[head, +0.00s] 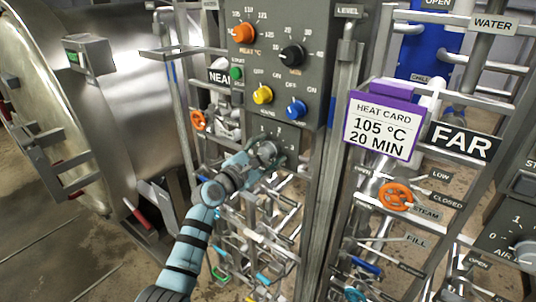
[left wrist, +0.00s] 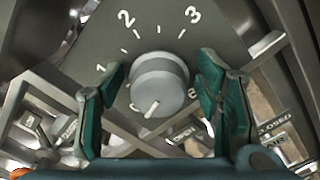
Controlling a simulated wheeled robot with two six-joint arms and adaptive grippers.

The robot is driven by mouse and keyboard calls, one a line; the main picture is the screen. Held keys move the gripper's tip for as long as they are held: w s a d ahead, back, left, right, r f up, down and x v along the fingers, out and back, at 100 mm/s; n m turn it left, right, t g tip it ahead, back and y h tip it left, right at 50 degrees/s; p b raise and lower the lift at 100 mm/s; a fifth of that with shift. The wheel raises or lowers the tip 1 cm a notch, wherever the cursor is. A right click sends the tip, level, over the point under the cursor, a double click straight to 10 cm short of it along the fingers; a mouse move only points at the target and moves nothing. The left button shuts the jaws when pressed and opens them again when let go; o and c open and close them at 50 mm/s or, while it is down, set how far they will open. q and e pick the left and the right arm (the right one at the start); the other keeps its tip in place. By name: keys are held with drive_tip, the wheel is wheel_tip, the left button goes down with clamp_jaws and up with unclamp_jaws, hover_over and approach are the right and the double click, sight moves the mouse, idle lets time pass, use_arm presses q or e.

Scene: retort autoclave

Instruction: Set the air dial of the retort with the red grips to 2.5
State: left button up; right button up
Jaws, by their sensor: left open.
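The grey air dial knob (left wrist: 158,82) fills the middle of the left wrist view. Its white pointer mark faces down and slightly left, away from the printed 1, 2 and 3 above it. My left gripper (left wrist: 162,80) is open, with one teal finger on each side of the knob; contact cannot be told. In the head view my left gripper (head: 268,152) is at the small dial plate (head: 278,132) under the NEAR control box, and it hides the knob. A red grip (head: 138,215) shows on the near retort, at the left. My right gripper is not in view.
Orange, black, yellow and blue knobs sit on the control box (head: 275,60) above. Pipes and valves crowd below the gripper. The FAR sign (head: 462,142), a heat card (head: 382,130) and another grey dial (head: 524,253) are at the right.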

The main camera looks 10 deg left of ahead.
use_arm(q)
drive_tip(key=c, duration=1.2)
